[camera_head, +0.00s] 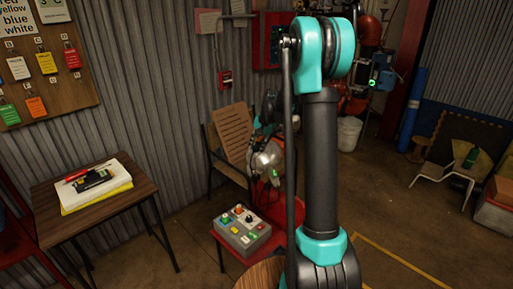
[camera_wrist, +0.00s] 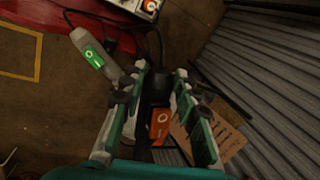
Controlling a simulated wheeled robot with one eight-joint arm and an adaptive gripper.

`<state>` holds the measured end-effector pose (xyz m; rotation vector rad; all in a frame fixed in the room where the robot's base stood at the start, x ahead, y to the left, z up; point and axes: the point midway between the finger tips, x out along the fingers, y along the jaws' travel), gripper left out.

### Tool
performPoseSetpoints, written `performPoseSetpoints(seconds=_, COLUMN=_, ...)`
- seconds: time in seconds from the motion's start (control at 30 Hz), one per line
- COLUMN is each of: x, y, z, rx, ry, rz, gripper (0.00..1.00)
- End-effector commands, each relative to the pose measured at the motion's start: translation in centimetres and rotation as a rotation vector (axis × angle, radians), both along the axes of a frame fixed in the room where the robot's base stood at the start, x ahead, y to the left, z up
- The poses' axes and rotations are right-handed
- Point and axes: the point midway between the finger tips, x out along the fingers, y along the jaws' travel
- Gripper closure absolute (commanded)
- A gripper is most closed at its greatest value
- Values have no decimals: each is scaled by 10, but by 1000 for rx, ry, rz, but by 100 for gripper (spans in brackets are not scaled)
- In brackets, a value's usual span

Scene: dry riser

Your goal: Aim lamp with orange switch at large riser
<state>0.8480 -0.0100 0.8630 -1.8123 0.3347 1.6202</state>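In the wrist view the two fingers of my gripper (camera_wrist: 161,72) are partly closed around the dark body of a lamp (camera_wrist: 155,88). Its orange switch (camera_wrist: 160,122) faces the camera between the fingers. The fingers look closed on the lamp, though the contact is in shadow. A grey lamp with a green switch (camera_wrist: 95,57) lies just outside the left finger. In the head view the gripper is small and partly hidden by my arm, near a shiny rounded lamp part (camera_head: 267,160). Red pipework (camera_head: 369,30), perhaps the large riser, stands behind my arm at upper right.
A control box (camera_head: 242,230) sits on a red table (camera_head: 230,254) below the lamps. A wooden chair (camera_head: 234,137) stands by the corrugated wall. A side table (camera_head: 140,193) with papers is at left. A white bucket (camera_head: 349,133) stands at the back.

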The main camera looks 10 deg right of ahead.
Motion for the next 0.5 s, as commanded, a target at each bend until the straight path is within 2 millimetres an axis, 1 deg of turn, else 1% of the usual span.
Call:
performPoseSetpoints(seconds=0.03, x=-1, y=0, z=0, rx=0, ry=2, rz=-1, gripper=65)
performPoseSetpoints(seconds=0.17, x=0, y=0, z=0, rx=-1, ry=1, rz=-1, gripper=49)
performPoseSetpoints(seconds=0.5, x=-1, y=-1, z=2, rx=0, ry=0, rz=-1, gripper=48)
